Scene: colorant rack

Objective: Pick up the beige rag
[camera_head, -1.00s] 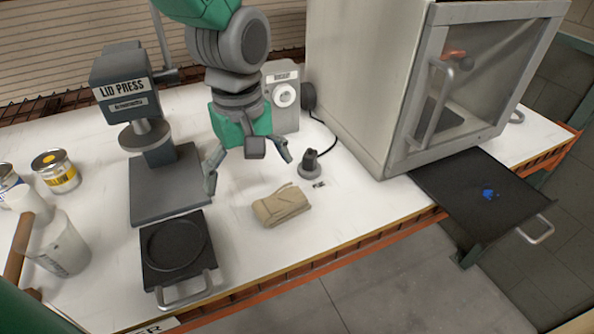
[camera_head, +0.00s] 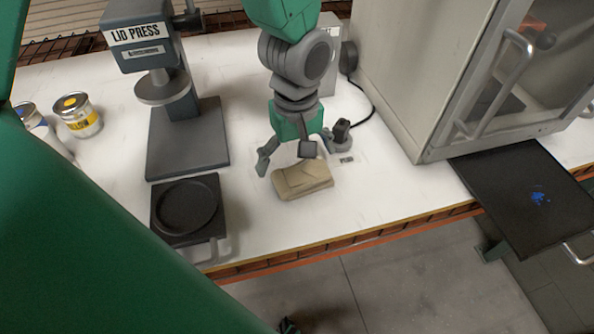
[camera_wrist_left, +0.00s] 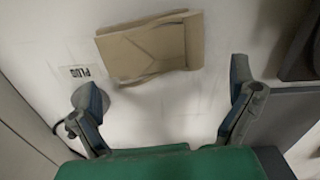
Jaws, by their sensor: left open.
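The beige rag (camera_head: 304,182) lies folded on the white worktop, close to its front edge. In the left wrist view the rag (camera_wrist_left: 155,45) sits beyond the fingertips, between their lines and a little toward the left finger. My left gripper (camera_head: 294,158) is open just behind and above the rag, with its fingers pointing down around the rag's back side. In the left wrist view my left gripper (camera_wrist_left: 164,85) has its fingers spread wide, with nothing between them. I do not see my right gripper.
The lid press (camera_head: 150,45) and a black tray (camera_head: 160,235) stand left of the rag. A plug (camera_head: 342,133) in a round holder is close behind it. A grey cabinet (camera_head: 390,80) stands right, with a black shelf (camera_head: 500,200) below its front. Paint cans (camera_head: 78,116) stand far left.

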